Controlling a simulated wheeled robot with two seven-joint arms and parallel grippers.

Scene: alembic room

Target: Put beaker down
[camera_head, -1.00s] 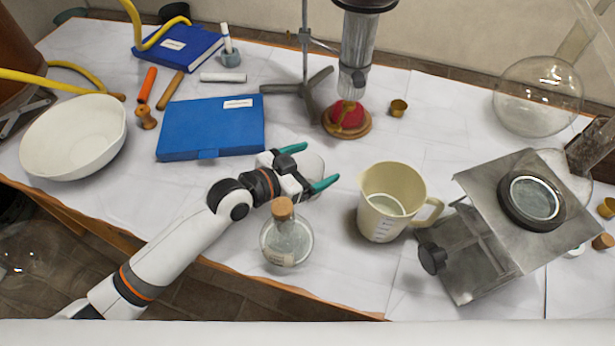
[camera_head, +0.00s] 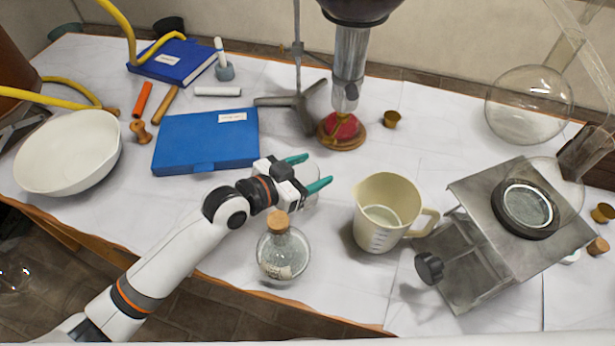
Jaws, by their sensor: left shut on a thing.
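My left gripper (camera_head: 312,170), with two teal fingers, is shut on a clear glass beaker (camera_head: 308,193). The beaker is faint and partly hidden by the fingers and wrist. It is low over the white paper-covered table (camera_head: 440,140), right of the blue box and left of the cream measuring jug. I cannot tell whether its base touches the table. My right gripper is not in view.
A corked round flask (camera_head: 283,255) stands just in front of the gripper. A cream jug (camera_head: 388,213) is to its right, a metal stand (camera_head: 470,250) farther right. A blue box (camera_head: 205,140) lies left; a red burner-like piece (camera_head: 341,128) stands behind.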

